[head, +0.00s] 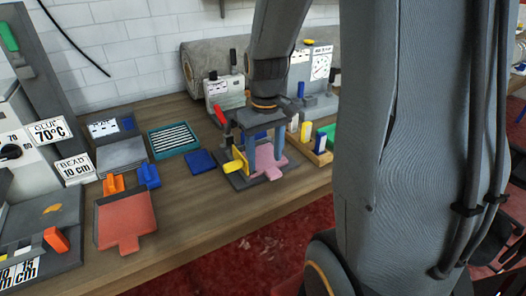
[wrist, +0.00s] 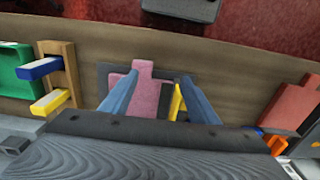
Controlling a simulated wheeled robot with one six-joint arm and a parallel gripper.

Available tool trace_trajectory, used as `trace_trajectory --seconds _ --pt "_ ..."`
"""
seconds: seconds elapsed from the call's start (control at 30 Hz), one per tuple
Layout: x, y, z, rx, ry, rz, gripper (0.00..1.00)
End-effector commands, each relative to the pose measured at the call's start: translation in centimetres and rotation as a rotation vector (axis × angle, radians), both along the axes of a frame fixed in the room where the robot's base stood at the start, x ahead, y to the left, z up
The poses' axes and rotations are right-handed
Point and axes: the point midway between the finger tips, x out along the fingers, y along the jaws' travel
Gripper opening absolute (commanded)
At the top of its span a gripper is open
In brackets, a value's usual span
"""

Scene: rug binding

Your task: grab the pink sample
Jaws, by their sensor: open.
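The pink sample (head: 270,168) is a flat piece with a narrower tab, lying over a dark grey plate (head: 240,183) on the workbench. In the wrist view the pink sample (wrist: 150,92) shows between the two spread fingers, its tab pointing up the picture, closer to the left finger. My gripper (head: 264,148) is open above the plate and points down. In the wrist view my gripper (wrist: 158,85) has nothing between its fingertips that it grips. A yellow piece (wrist: 177,102) stands beside the sample, near the right finger. The sample's near end is partly hidden by my gripper's body.
A wooden rack (head: 318,152) with blue and yellow pieces and a green tray (wrist: 14,67) stand on one side. A blue pad (head: 201,162), a teal ribbed tray (head: 174,140) and a red-orange sample (head: 127,218) lie on the other. The bench's front edge is close to the sample.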

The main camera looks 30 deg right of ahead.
Motion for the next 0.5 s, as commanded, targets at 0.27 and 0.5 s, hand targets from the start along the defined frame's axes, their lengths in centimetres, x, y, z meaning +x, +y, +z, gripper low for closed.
trace_trajectory --seconds 0.27,0.5 --pt "1.4 -3.8 0.1 0.005 0.020 0.004 0.55" --pt "1.3 -3.6 -1.8 0.004 0.019 0.006 0.55"
